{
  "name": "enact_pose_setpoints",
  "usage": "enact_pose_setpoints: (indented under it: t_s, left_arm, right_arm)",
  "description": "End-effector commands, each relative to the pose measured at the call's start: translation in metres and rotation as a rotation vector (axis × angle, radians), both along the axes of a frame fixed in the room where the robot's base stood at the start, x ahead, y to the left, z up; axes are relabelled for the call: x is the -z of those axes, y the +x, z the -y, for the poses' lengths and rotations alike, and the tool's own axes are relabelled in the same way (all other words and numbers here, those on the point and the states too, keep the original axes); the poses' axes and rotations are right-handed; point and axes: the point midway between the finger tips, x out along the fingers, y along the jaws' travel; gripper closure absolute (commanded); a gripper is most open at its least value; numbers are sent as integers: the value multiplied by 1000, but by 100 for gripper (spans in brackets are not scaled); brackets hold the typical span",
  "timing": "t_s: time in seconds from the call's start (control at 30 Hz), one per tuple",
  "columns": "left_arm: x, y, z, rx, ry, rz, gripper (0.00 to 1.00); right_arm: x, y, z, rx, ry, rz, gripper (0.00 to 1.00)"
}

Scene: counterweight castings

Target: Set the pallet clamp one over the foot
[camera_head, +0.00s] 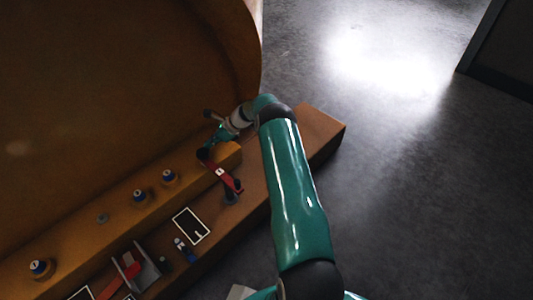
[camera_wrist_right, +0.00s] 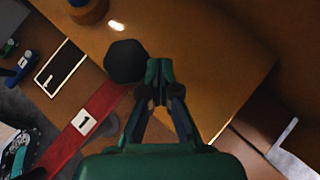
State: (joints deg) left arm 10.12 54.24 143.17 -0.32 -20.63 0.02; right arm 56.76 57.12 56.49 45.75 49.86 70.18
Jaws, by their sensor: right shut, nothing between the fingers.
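Pallet clamp one is a red bar (camera_head: 229,180) with a white tag. In the right wrist view the tag reads 1 on the red bar (camera_wrist_right: 84,123). Its near end is by a dark post (camera_head: 231,197); its far end reaches the edge of the orange-brown casting's foot (camera_head: 228,157). In the wrist view a black round knob (camera_wrist_right: 126,60) lies at that end, over the foot (camera_wrist_right: 205,50). My right gripper (camera_head: 218,134) is shut and empty, its fingertips (camera_wrist_right: 158,72) just beside the knob. Whether they touch the knob I cannot tell. My left gripper is not in view.
The tall casting wall (camera_head: 110,90) rises on the left. Studs with blue and white tops (camera_head: 138,196) stand along the foot. On the lower ledge are a black white-edged panel (camera_head: 191,225), a blue item (camera_head: 184,250) and another red part (camera_head: 122,277). Grey floor (camera_head: 430,200) is clear on the right.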

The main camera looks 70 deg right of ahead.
Motion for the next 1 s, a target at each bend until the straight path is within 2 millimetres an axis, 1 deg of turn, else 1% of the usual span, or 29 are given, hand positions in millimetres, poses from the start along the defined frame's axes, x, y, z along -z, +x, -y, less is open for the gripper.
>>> enact_pose_setpoints:
  t_s: [0.33, 0.47, 0.57, 0.8, 1.0]
  left_arm:
    - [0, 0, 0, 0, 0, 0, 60]
    - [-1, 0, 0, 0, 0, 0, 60]
    - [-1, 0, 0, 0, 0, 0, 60]
    - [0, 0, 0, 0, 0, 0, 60]
    - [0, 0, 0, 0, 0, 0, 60]
  right_arm:
    - [-1, -2, 1, 1, 0, 0, 100]
    - [-7, -7, 4, 2, -1, 0, 100]
    - [-16, -17, 8, 4, -1, 0, 100]
    - [-49, -50, 19, 5, -2, 0, 100]
    - [-72, -74, 27, 4, -2, -1, 100]
